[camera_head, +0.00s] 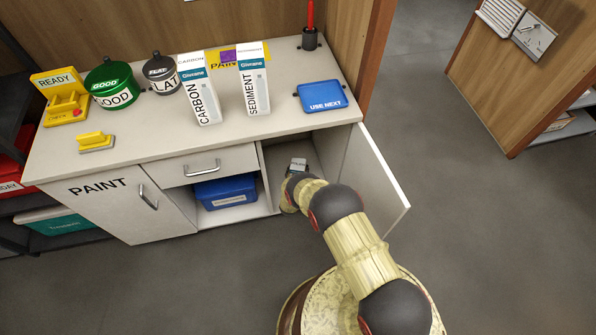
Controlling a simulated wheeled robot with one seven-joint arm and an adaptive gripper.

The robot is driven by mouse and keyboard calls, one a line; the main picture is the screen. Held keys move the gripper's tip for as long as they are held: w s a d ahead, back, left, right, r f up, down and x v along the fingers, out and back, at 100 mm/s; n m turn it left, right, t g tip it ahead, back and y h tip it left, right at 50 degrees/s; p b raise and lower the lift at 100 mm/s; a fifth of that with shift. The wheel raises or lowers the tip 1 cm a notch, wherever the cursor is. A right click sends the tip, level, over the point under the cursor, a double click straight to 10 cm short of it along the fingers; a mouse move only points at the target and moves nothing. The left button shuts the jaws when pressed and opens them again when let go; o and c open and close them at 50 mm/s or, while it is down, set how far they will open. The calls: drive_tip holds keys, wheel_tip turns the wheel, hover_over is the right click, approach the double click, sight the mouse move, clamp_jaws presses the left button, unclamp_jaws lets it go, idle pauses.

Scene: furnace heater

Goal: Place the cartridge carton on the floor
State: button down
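Two tall white cartons stand upright on the counter (225,140): one marked CARBON (203,100) and one marked SEDIMENT (255,90). A small grey-white item with dark marking (298,163) shows inside the open right cabinet compartment (318,150), just beyond the end of my arm. I cannot tell whether it is a carton. My gripper (291,190) is low at the mouth of this compartment. My own arm hides most of it, so its fingers and anything between them cannot be made out.
The white cabinet door (375,180) stands open to the right of my arm. A blue bin (226,192) sits in the left compartment, below a closed drawer (203,165). Cans, a yellow READY stand and a blue tray (322,96) are on the counter. The grey floor (480,240) at right is clear.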

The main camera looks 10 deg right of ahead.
drive_tip(key=c, duration=0.7)
unclamp_jaws()
drive_tip(key=shift+c, duration=0.2)
drive_tip(key=p+v, duration=0.4)
drive_tip(key=v, duration=0.8)
drive_tip(key=shift+p, duration=0.35)
